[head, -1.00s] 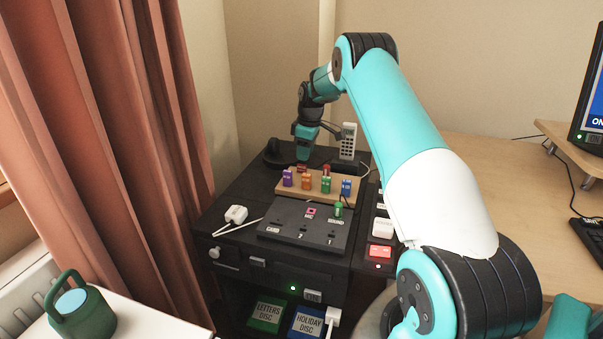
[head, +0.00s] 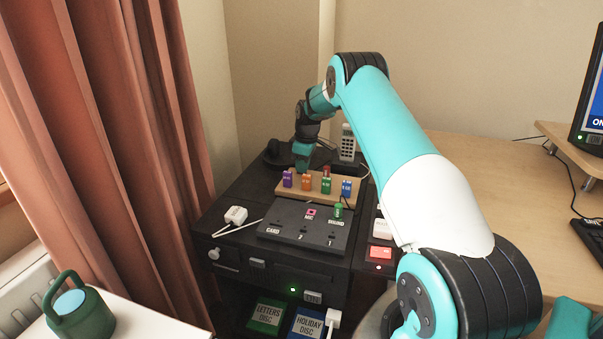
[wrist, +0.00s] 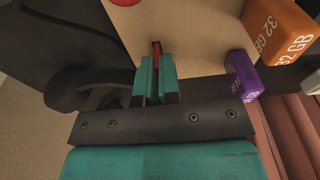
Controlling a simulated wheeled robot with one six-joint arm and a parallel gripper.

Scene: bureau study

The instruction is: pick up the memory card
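The wooden block (head: 334,198) stands on the black desk unit, with several small coloured pieces on it. A thin dark red piece (wrist: 156,47), which looks like the memory card, stands at the block's edge in the wrist view. My gripper (wrist: 157,75) has its two teal fingers close together with this red piece between them, and no clear gap shows. In the head view my gripper (head: 302,162) points down at the back left of the block and hides the red piece.
A purple stick (wrist: 242,76) and an orange stick (wrist: 280,32) marked 32 GB stand right of my fingers in the wrist view. Green (head: 326,186) and blue (head: 347,188) sticks stand farther along. A handset (head: 347,143) is behind; a black slotted panel (head: 300,228) is in front.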

